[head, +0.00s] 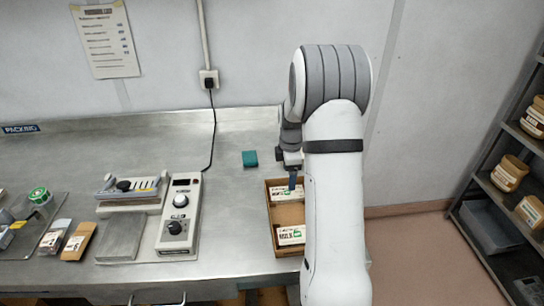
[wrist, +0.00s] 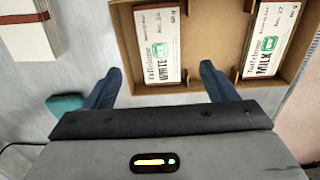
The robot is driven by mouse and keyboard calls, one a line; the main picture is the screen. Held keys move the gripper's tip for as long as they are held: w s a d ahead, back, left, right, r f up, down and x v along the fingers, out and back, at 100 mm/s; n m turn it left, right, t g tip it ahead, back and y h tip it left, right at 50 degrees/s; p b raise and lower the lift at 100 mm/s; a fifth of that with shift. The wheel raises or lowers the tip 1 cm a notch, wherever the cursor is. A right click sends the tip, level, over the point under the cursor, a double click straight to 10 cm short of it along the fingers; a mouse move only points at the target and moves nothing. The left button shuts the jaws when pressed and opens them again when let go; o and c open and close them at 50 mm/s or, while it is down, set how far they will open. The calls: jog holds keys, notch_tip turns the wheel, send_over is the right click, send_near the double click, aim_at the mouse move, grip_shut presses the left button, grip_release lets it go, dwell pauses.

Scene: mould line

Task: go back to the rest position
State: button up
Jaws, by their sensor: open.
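My gripper (head: 292,182) is above the cardboard box at the right end of the steel table. In the wrist view its two blue fingers (wrist: 160,84) are spread apart with nothing between them. The box (wrist: 201,70) holds two chocolate bar packs in separate compartments. One is labelled white (wrist: 157,45) and lies just ahead of the fingers. The other is labelled milk (wrist: 271,38) and lies to its right. In the head view the milk pack (head: 291,235) is in the near part of the box, and my arm hides the box's right side.
A teal block (head: 250,158) lies behind the box. A control unit (head: 180,217) with knobs stands to the left, its cable running to a wall socket (head: 209,79). Several small packs lie further left. Shelves (head: 490,190) with jars stand at the right, beyond open floor.

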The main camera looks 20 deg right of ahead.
jog(key=s+a+r+m+t, duration=0.2)
jog(key=s+a+r+m, duration=0.4)
jog(key=s+a+r, duration=0.5)
jog(key=s+a+r+m+b, duration=0.1)
jog(key=s+m, duration=0.3)
jog(key=s, duration=0.4)
jog(key=s+a+r+m+t, duration=0.1)
jog(key=s+a+r+m, duration=0.2)
jog(key=s, duration=0.4)
jog(key=shift+s+a+m+b, duration=0.4)
jog(key=shift+a+m, duration=0.25)
jog(key=shift+m, duration=0.45)
